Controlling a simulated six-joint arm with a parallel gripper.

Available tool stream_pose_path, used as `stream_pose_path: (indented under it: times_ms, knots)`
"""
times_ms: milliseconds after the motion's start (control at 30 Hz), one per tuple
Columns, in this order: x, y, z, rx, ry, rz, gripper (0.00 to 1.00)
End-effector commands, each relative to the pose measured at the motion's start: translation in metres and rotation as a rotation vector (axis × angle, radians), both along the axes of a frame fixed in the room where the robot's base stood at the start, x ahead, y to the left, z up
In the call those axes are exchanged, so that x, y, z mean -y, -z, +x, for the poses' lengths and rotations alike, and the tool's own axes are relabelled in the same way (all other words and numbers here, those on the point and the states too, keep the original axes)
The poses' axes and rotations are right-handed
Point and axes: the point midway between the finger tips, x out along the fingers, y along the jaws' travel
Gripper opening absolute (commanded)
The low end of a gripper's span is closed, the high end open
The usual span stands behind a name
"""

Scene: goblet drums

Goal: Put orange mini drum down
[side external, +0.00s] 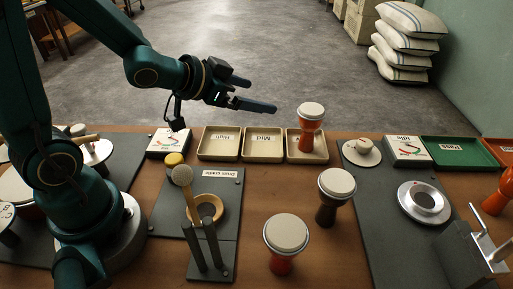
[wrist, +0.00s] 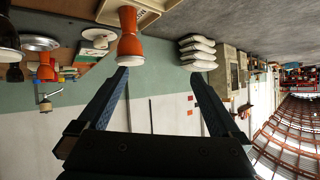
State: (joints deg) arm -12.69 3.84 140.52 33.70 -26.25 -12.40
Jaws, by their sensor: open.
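An orange goblet drum (side external: 309,131) with a white head stands upright in the rightmost of three cream trays (side external: 325,156). In the wrist view, where the scene appears upside down, the orange drum (wrist: 129,46) shows near the left fingertip, its foot at the tray (wrist: 155,12). My gripper (side external: 263,96) is open and empty, above the trays and left of the drum. In the wrist view my gripper (wrist: 158,75) has its fingers wide apart, with nothing between them. I cannot tell whether the left finger touches the drum.
The other trays read Mid (side external: 262,153) and High (side external: 219,153). A mallet (side external: 182,177) rises by the drum cradle (side external: 206,199). A green Pass tray (side external: 457,162) is at right.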

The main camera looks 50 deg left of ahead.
Motion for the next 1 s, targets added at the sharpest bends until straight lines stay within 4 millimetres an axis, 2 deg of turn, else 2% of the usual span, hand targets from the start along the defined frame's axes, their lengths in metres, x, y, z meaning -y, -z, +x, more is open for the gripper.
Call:
stream_pose_path:
  times_ms: [33, 133, 233, 400, 500, 600, 733, 1000]
  knots:
    - [-0.005, -0.010, -0.008, -0.019, -0.046, 0.030, 1.00]
    - [-0.015, -0.019, -0.032, -0.104, -0.142, 0.055, 1.00]
    - [-0.016, -0.024, -0.063, -0.200, -0.208, 0.046, 1.00]
    - [0.001, -0.027, -0.122, -0.370, -0.241, -0.023, 1.00]
    - [0.014, -0.026, -0.151, -0.452, -0.223, -0.061, 1.00]
    - [0.024, -0.025, -0.170, -0.508, -0.204, -0.089, 1.00]
    - [0.029, -0.024, -0.181, -0.540, -0.189, -0.101, 1.00]
    - [0.029, -0.024, -0.181, -0.543, -0.190, -0.101, 1.00]
